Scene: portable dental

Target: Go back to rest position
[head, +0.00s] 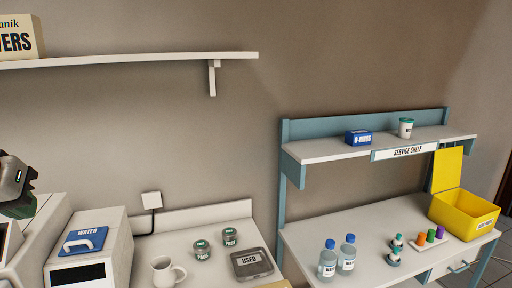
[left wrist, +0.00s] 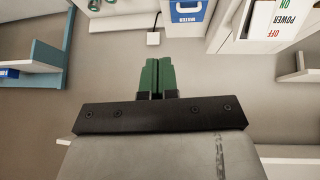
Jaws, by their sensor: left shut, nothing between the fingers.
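My left gripper (head: 22,205) shows at the left edge of the head view, raised beside the white machines and only partly in frame. In the left wrist view its green fingers (left wrist: 157,78) are together, with nothing between them. That view is turned over, with the wall behind the fingers and the water unit near the top edge. The fingers appear clear of other things. My right gripper is in neither view.
A white machine with a blue WATER lid (head: 83,242) stands close to the left gripper. A wall shelf (head: 130,60) hangs above. To the right are a mug (head: 166,272), green-lidded jars (head: 202,250), a USED tray (head: 252,264), bottles (head: 347,255) and a yellow box (head: 463,212).

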